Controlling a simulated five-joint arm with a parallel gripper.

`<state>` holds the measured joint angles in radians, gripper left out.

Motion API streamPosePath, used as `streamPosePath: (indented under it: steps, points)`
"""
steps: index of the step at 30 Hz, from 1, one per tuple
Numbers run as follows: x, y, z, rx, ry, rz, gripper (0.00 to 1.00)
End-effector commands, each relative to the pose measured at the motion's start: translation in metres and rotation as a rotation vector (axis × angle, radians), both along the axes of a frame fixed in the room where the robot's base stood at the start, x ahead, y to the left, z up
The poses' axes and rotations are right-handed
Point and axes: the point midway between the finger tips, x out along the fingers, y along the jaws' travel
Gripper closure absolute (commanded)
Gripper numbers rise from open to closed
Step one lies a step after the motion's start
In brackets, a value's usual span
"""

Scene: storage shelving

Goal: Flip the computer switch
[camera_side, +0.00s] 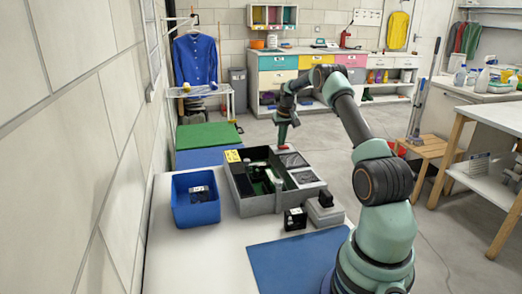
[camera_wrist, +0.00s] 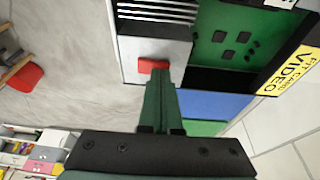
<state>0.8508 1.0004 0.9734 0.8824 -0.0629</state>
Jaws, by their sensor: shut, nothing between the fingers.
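The computer (camera_side: 262,205) is an open grey case with green boards inside, lying on the white table. It has a red switch (camera_wrist: 153,65) on a light grey panel at its edge, seen at the top centre of the wrist view. My gripper (camera_side: 282,139) is over the far end of the case, pointing down. In the wrist view its fingers (camera_wrist: 161,78) are shut and empty, with the tips right at the lower edge of the switch. They partly cover it, and I cannot tell whether they touch it. The switch's tilt is unclear.
A blue bin (camera_side: 196,211) with a small dark item stands left of the computer. A small black part (camera_side: 295,219) and a grey box (camera_side: 325,212) stand in front of it. A blue mat (camera_side: 295,262) lies nearer. A yellow label (camera_wrist: 291,70) marks the case.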

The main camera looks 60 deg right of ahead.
Motion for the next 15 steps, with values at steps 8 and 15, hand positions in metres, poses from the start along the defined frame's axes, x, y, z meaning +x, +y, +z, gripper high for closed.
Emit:
streamPosePath:
  steps: [8, 15]
  points:
    - [0.0026, 0.0026, -0.0071, -0.006, 0.002, 0.022, 1.00]
    - [0.0004, 0.0009, -0.0073, -0.006, 0.003, 0.021, 1.00]
